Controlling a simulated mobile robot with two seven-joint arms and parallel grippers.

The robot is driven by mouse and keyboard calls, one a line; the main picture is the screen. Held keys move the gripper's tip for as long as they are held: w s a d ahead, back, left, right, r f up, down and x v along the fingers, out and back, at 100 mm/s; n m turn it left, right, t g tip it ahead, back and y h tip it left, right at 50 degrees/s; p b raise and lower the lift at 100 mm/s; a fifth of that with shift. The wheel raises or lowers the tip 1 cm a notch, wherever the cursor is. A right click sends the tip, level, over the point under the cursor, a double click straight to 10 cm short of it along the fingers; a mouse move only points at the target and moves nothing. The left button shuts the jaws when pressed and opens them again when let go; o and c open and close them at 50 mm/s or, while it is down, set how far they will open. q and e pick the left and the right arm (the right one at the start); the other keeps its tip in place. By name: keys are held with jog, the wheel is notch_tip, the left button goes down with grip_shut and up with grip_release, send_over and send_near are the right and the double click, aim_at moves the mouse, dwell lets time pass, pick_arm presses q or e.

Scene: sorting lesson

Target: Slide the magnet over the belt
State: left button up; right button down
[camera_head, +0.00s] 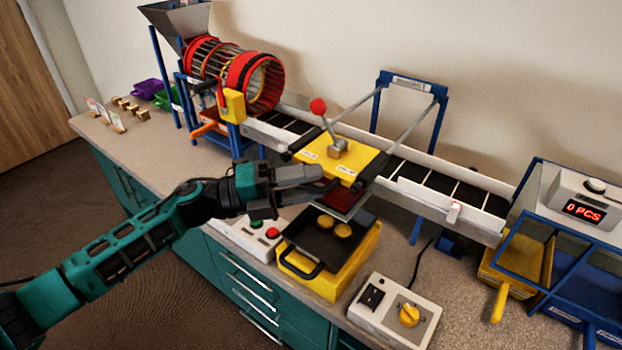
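The magnet (352,162) is a yellow block with white labels and a red-knobbed lever. It hangs by two grey bars from a blue frame (411,81). It sits at the belt's near side, partly over the black tray of a yellow box, with a dark red underside showing. The conveyor belt (435,182) runs behind it from left to right. My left gripper (330,180) is at the magnet's front edge, its fingers close to or touching it. Whether they are closed on a handle there is hidden. My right gripper is not in view.
A black tray (318,262) on a yellow box (338,279) holds two round yellow pieces. A button box (258,238) and a yellow-knobbed control box (392,313) flank it. A red drum (254,84) and hopper stand at the back left. A counter display (583,211) is at right.

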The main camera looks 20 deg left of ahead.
pick_arm(q)
jog(key=shift+c, duration=0.5)
grip_shut()
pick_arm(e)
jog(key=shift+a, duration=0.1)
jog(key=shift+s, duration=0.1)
